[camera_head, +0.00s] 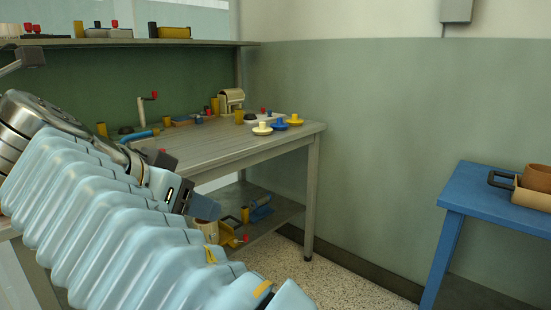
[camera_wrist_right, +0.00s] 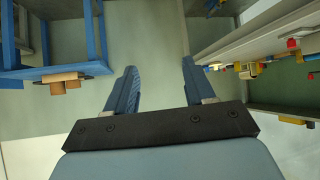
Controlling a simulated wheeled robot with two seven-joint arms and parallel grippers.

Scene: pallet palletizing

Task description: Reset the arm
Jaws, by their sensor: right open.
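My right gripper (camera_head: 196,200) shows in the head view at left of centre, in front of the workbench (camera_head: 235,147), with its dark blue fingers pointing down to the right. In the right wrist view its two fingers (camera_wrist_right: 159,67) stand wide apart. My left gripper is not in view.
The workbench carries a blue, a white-yellow and a yellow knob-like piece. A lower shelf (camera_head: 277,215) holds parts.

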